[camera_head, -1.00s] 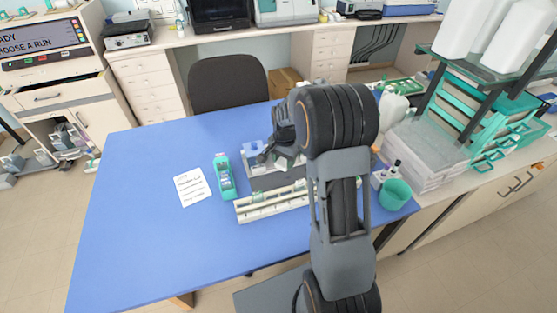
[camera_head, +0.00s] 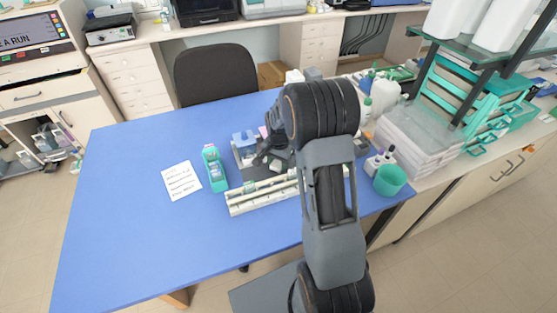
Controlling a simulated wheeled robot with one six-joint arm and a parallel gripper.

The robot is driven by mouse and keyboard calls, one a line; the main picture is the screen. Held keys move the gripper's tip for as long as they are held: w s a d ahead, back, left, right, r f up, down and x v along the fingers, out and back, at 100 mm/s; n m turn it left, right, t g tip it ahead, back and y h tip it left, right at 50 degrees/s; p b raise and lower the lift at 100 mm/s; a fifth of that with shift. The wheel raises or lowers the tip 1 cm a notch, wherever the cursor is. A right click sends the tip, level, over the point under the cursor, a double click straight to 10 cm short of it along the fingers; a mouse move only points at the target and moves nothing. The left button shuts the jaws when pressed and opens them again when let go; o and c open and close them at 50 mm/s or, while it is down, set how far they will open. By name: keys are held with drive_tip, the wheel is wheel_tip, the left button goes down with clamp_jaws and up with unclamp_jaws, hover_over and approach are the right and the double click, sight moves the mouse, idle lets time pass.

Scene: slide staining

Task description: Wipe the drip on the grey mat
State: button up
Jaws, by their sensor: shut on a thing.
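The grey mat (camera_head: 241,158) lies on the blue table, left of my arm and behind the long white rack. I cannot make out the drip in this view. My dark gripper (camera_head: 267,158) is low over the mat, tilted down to the left. It is shut on a small pale thing (camera_head: 279,165), partly hidden by the fingers and too small to identify. I cannot tell whether that thing touches the mat. A blue-topped holder (camera_head: 244,139) stands at the mat's back left, close to the gripper.
The long white rack (camera_head: 262,194) lies in front of the mat. A teal-green holder (camera_head: 214,167) and a written card (camera_head: 182,180) lie left. A green cup (camera_head: 389,181) and small bottles (camera_head: 380,160) stand right. The table's left part is clear.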

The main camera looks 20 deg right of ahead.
drive_tip(key=shift+d+f, duration=0.15)
drive_tip(key=shift+f, duration=0.5)
drive_tip(key=shift+s+d+r, duration=0.1)
drive_tip(key=shift+d+r, duration=0.05)
drive_tip(key=shift+d, duration=1.05)
drive_tip(key=shift+c, duration=0.4)
drive_tip(key=shift+d, duration=0.7)
drive_tip(key=shift+a, duration=0.25)
drive_tip(key=a, duration=0.3)
drive_tip(key=shift+a, duration=0.1)
drive_tip(key=shift+a+r+p, duration=0.25)
drive_tip(key=shift+r+p, duration=0.45)
drive_tip(key=shift+r, duration=0.35)
drive_tip(key=shift+d+r+p, duration=0.1)
drive_tip(key=shift+r+p, duration=0.4)
drive_tip(key=shift+r, duration=0.25)
drive_tip(key=shift+r+p, duration=1.4)
drive_tip(key=shift+r, duration=0.8)
